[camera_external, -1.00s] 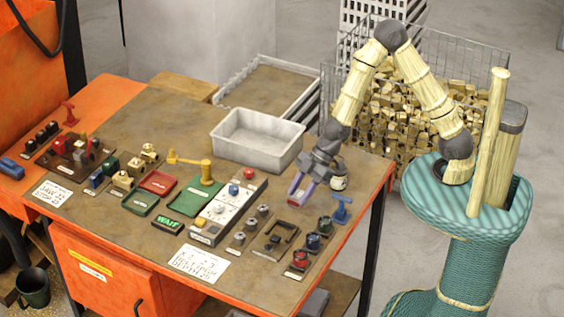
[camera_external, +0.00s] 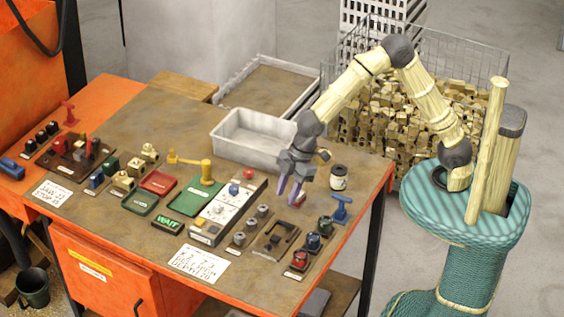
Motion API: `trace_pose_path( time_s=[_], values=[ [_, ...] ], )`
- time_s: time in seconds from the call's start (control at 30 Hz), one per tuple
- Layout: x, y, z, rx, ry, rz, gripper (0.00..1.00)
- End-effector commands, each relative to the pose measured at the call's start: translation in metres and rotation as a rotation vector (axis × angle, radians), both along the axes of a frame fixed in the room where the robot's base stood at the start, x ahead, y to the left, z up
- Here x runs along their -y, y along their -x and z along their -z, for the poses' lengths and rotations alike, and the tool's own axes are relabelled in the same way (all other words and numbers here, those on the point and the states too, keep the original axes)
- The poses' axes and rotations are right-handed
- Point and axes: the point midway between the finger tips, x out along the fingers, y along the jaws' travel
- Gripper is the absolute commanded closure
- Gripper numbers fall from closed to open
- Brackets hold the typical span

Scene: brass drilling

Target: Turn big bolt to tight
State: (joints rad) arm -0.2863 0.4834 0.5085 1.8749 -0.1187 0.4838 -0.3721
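Three small grey bolt-like pieces stand in a diagonal row on a strip near the table's front: a near one (camera_external: 239,238), a middle one (camera_external: 251,224) and a far one (camera_external: 263,210). I cannot tell which is the big bolt, or how tight any is. My gripper (camera_external: 287,199) points down above the table, to the right of the far piece and apart from it. Its two purple fingers are spread, with nothing seen between them. A small red part (camera_external: 300,198) shows behind the fingers, partly hidden.
A dark plate with a bracket (camera_external: 275,240) lies right of the bolt row. A white switch panel (camera_external: 222,213) is left. A dark jar (camera_external: 338,178) and grey bin (camera_external: 257,138) stand behind.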

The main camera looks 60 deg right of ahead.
Motion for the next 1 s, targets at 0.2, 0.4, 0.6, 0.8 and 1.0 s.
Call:
trace_pose_path(
  time_s=[0.2,0.4,0.6,0.8,1.0],
  values=[
    [-0.012,-0.003,0.029,-0.003,0.001,-0.003,0.64],
    [-0.024,-0.009,0.061,-0.003,0.001,-0.003,0.64],
    [-0.036,-0.014,0.094,-0.003,0.001,-0.002,0.64],
    [-0.048,-0.019,0.125,-0.001,0.0,-0.003,0.64],
    [-0.057,-0.023,0.148,0.0,0.0,-0.002,0.64]
  ],
)
